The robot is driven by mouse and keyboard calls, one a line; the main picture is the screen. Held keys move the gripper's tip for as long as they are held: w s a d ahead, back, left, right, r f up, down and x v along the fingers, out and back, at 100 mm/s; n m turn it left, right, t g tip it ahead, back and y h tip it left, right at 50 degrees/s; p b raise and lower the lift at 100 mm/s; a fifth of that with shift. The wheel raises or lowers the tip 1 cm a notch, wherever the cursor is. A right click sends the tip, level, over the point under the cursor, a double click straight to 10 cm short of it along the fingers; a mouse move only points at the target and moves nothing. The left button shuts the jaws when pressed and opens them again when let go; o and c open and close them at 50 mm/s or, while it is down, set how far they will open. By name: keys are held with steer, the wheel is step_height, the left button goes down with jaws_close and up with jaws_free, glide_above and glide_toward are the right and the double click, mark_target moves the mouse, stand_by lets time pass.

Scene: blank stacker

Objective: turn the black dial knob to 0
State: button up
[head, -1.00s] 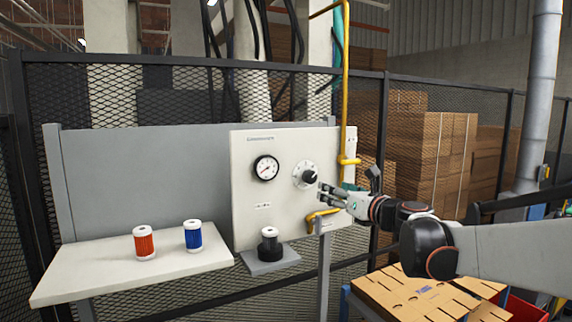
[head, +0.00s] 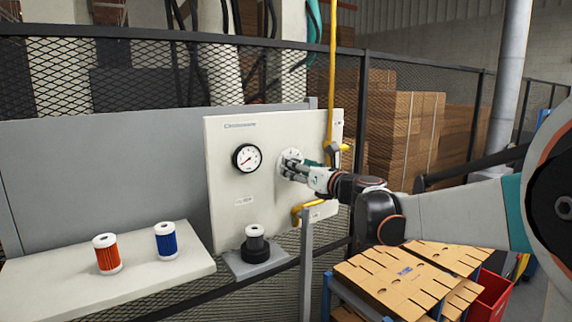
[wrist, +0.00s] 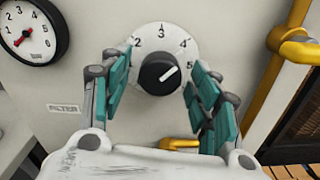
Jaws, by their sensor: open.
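The black dial knob (wrist: 160,74) sits on a round white numbered plate (wrist: 163,38) on the panel. In the wrist view its white pointer line points up and right, between the 4 and the 5. The 2, 3, 4 and 5 show; the 0 cannot be seen. My gripper (wrist: 160,88) is open, its teal-padded fingers on either side of the knob with gaps to it. In the head view my gripper (head: 284,171) is at the plate and mostly hides the knob.
A pressure gauge (head: 246,158) is left of the dial on the pale panel (head: 225,190). A yellow pipe (wrist: 285,60) runs close on the right. An orange filter (head: 107,256) and a blue filter (head: 166,241) stand on the shelf (head: 50,285); a dark-based cylinder (head: 255,245) stands below the gauge.

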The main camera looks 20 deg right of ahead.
steer(key=shift+w+a, duration=0.15)
steer(key=shift+w, duration=0.25)
steer(key=shift+s+r, duration=0.1)
steer(key=shift+s, duration=0.1)
steer(key=shift+w, duration=0.1)
steer(key=c, duration=1.1)
steer(key=shift+o, duration=0.2)
